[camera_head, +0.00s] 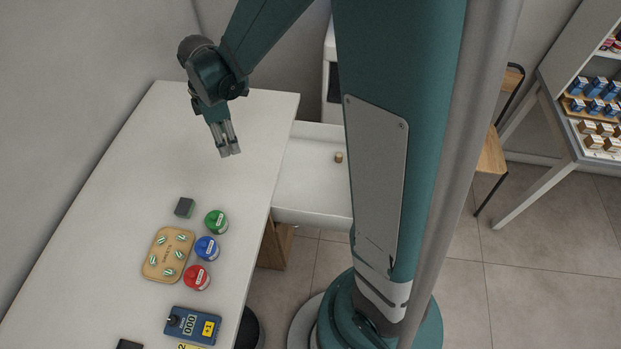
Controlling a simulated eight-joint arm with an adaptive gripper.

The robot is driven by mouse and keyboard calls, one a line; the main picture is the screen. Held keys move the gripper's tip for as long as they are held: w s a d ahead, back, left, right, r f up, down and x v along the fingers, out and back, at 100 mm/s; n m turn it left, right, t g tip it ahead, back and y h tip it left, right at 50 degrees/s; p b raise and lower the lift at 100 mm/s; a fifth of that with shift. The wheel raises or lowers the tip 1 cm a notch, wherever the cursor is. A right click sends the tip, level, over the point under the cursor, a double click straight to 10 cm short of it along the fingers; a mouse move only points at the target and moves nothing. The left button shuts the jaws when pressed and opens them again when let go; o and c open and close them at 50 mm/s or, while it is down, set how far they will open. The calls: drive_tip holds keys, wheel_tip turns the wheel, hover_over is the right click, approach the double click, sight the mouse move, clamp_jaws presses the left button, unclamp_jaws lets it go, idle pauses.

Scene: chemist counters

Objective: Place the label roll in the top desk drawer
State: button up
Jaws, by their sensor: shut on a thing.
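My gripper (229,151) hangs above the far part of the white counter, left of the drawer. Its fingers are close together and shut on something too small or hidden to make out. The white desk drawer (303,182) is pulled open at the counter's right side, its right part hidden behind my arm. A small tan cylinder (338,157) sits inside the drawer towards the back; I cannot tell whether it is the label roll. No other thing in view clearly looks like a label roll.
The white counter (125,150) is clear at its far end. Nearer stand a dark block (184,207), green (216,222), blue (207,248) and red (197,277) jars, a tan tray (150,268) with small pieces and a blue meter (192,325). A stocked shelf stands at right.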

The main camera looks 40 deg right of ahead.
wheel_tip(320, 180, up, 2)
drive_tip(key=shift+r, duration=0.15)
drive_tip(key=s+d+b, duration=0.4)
drive_tip(key=d+b, duration=0.3)
drive_tip(key=d, duration=0.9)
drive_tip(key=b, duration=0.9)
hover_over(339, 195)
wheel_tip(339, 195, down, 29)
drive_tip(key=shift+a, duration=0.1)
drive_tip(key=shift+f+b, duration=1)
drive_tip(key=shift+f, duration=2)
drive_tip(key=shift+f, duration=0.15)
drive_tip(key=shift+f+b, duration=0.75)
drive_tip(key=shift+f, duration=1.2)
drive_tip(key=shift+f, duration=0.15)
